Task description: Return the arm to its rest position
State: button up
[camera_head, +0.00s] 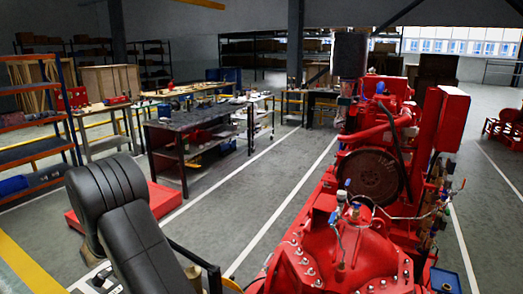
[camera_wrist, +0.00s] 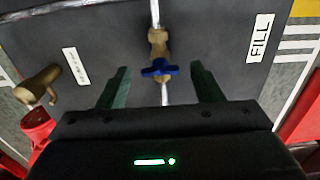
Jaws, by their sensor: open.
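My gripper (camera_wrist: 159,68) is open in the wrist view, with its two dark green fingers spread apart. A small blue valve handle (camera_wrist: 160,69) on a brass fitting (camera_wrist: 158,42) shows in the gap between the fingertips; neither finger visibly touches it, and I cannot tell the depth between them. In the head view my black padded arm (camera_head: 113,205) reaches up from the bottom left and bends. My gripper cannot be made out there.
The wrist view shows a dark panel (camera_wrist: 215,35) with a FILL label (camera_wrist: 260,37), a brass tap (camera_wrist: 38,85) and a red container (camera_wrist: 37,125). In the head view, the red pumpset (camera_head: 375,170) fills the right; a workbench (camera_head: 190,120) stands left. Open floor (camera_head: 255,195) lies between.

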notch_tip(320, 180, up, 14)
jog(key=b, duration=0.2)
notch_tip(320, 180, down, 14)
jog(key=shift+r+p, duration=0.2)
jog(key=shift+p, duration=0.8)
jog(key=shift+f+p, duration=0.1)
jog(key=shift+p, duration=0.25)
jog(key=n+p, duration=0.4)
jog(key=n, duration=0.1)
jog(key=shift+n, duration=0.4)
jog(key=shift+r, duration=0.2)
notch_tip(320, 180, up, 14)
jog(key=d+b, duration=0.1)
jog(key=b, duration=0.1)
jog(key=shift+d+f, duration=0.15)
jog(key=shift+f, duration=0.05)
